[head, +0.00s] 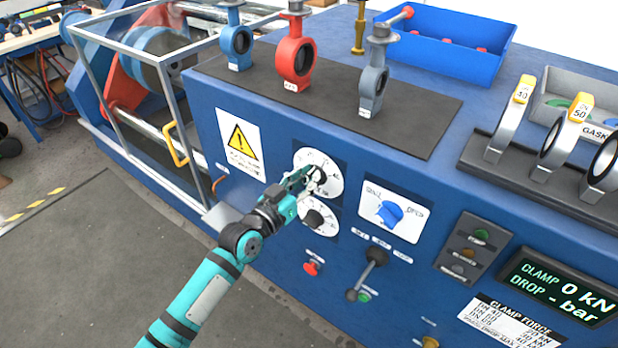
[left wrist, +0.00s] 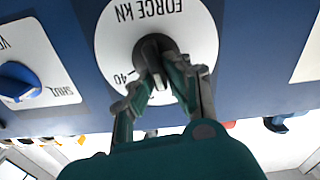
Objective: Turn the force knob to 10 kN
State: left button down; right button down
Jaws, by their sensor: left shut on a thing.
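The force knob (left wrist: 152,46) is a black knob in the middle of a white round dial (left wrist: 108,38) lettered "FORCE kN". In the left wrist view the dial appears upside down, with a 40 mark readable near the knob. In the head view the dial (head: 329,165) is on the blue front panel, partly covered by my gripper. My left gripper (head: 307,178) is shut on the force knob, with its fingers (left wrist: 168,78) on either side of the grip. The knob's pointer direction is hard to read. My right gripper is not in view.
A second white dial (head: 326,219) sits just below. A blue valve knob (head: 390,213) and a black lever (head: 375,258) are to the right. The display (head: 563,287) reads clamp 0 kN. Several butterfly valves stand on the black mat (head: 425,125). A yellow-handled guard (head: 178,145) is left.

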pick_arm(q)
jog(key=n, duration=0.7)
jog(key=a+n, duration=0.1)
jog(key=n, duration=0.3)
jog(key=shift+w+f+b, duration=0.3)
jog(key=shift+f+b, duration=0.05)
jog(key=shift+f, duration=0.05)
jog(key=shift+n, duration=0.5)
jog(key=c, duration=1.3)
grip_release()
jog(key=shift+c, duration=0.2)
jog(key=v, duration=1.2)
jog(key=shift+f, duration=0.1)
